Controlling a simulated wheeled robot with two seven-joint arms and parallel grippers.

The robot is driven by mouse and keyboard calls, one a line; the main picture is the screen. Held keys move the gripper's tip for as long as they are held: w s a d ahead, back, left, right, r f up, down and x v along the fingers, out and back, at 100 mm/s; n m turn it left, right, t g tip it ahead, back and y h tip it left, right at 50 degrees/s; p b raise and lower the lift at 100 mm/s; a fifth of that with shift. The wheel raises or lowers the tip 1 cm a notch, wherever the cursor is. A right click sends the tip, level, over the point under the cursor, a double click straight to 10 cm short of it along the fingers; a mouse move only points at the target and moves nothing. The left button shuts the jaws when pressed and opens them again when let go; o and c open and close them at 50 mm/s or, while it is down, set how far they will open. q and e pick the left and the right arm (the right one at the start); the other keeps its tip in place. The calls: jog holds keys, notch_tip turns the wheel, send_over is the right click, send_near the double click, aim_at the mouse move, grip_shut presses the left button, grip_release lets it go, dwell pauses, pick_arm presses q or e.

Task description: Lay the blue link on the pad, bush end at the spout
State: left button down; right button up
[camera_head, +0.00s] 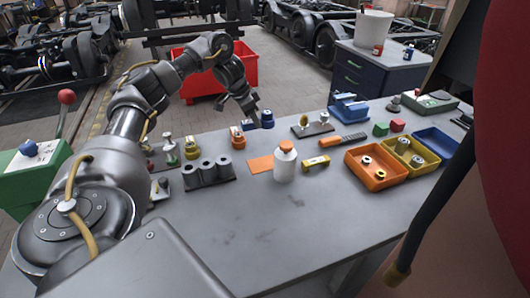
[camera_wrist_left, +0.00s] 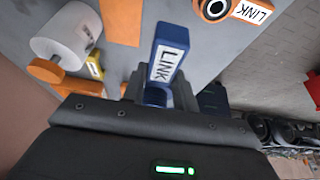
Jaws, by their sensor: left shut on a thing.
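My left gripper (camera_head: 254,121) is at the back of the bench, beyond the orange pad. In the left wrist view it is shut on the blue link (camera_wrist_left: 167,60), whose flat bar with a white LINK label sticks out from the jaws. A round blue part sits at the jaws, partly hidden. The flat orange pad (camera_head: 260,164) lies bare on the bench and also shows in the left wrist view (camera_wrist_left: 120,20). A white bottle (camera_head: 285,164) with an orange top stands at the pad's right edge; I cannot make out its spout. My right gripper is out of view.
Orange (camera_head: 379,185) and yellow trays lie further right. The front of the bench is clear.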

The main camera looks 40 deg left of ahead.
pick_arm(q)
jog(key=s+d+f, duration=0.1)
jog(key=d+f, duration=0.1)
jog(key=d+f+b, duration=0.1)
jog(key=d+f, duration=0.1)
jog(key=s+d+f, duration=0.1)
jog(key=d+f, duration=0.1)
jog(key=shift+s+d+b, duration=0.15)
jog(key=shift+s+b, duration=0.15)
jog(key=shift+b, duration=0.05)
jog(key=shift+d+f, duration=0.25)
jog(key=shift+d, duration=0.05)
jog(key=shift+s+d+f, duration=0.15)
jog(key=shift+d+f, duration=0.05)
jog(key=shift+f, duration=0.05)
jog(key=shift+f+b, duration=0.45)
jog(key=shift+f, duration=1.1)
jog(key=shift+d+f, duration=0.1)
jog(key=c, duration=1.1)
grip_release()
jog(key=shift+s, duration=0.1)
